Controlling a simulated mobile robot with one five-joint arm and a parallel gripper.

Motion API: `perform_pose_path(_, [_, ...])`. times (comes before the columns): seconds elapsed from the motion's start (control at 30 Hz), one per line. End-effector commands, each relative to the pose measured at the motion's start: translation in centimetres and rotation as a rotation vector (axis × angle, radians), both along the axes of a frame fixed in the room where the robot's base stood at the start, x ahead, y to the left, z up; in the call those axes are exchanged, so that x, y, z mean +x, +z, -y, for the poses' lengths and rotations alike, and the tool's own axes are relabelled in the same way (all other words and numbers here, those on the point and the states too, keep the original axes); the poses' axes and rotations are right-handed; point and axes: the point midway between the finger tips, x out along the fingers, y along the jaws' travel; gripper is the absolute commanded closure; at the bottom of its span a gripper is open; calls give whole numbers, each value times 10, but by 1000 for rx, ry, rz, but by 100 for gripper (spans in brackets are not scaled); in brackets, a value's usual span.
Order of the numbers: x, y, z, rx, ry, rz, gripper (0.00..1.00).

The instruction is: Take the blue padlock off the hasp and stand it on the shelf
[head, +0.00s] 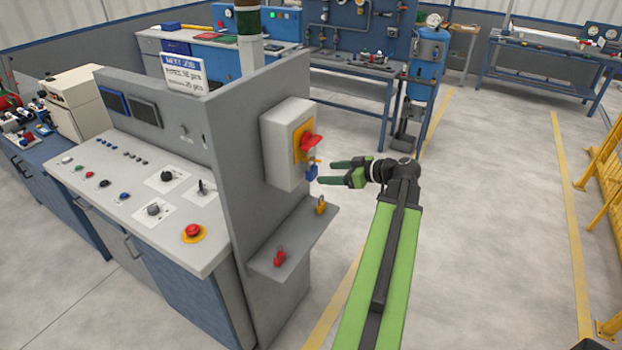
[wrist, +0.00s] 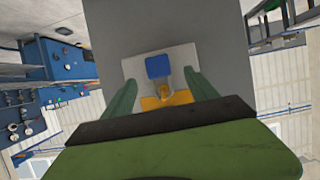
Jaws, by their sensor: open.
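The blue padlock (head: 311,174) hangs at the yellow hasp (head: 317,160) below the red rotary handle on the grey switch box (head: 275,155). My gripper (head: 324,172) is open, its green fingers pointing left toward the padlock. In the wrist view the blue padlock (wrist: 159,67) shows between and just beyond the open fingertips (wrist: 160,78), with its shackle at the yellow hasp (wrist: 172,98). I see no finger touching it. The shelf (head: 292,242) juts from the grey panel below the box.
A yellow padlock (head: 320,206) stands near the shelf's far end and a red padlock (head: 279,258) near its close end. Bare shelf lies between them. The control desk (head: 140,205) is left of the panel. The floor to the right is open.

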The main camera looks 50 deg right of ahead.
Motion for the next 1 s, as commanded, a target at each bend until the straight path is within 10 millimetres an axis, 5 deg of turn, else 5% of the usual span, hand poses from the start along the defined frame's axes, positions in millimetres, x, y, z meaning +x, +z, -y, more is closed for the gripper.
perform_pose_path(0.37, [23, -10, -5, 0, 1, -1, 33])
perform_pose_path(0.67, [66, -27, -14, 0, 3, -1, 33])
perform_pose_path(0.87, [68, -25, -14, 0, 0, -1, 33])
perform_pose_path(1.0, [68, -25, -14, 0, 1, -1, 48])
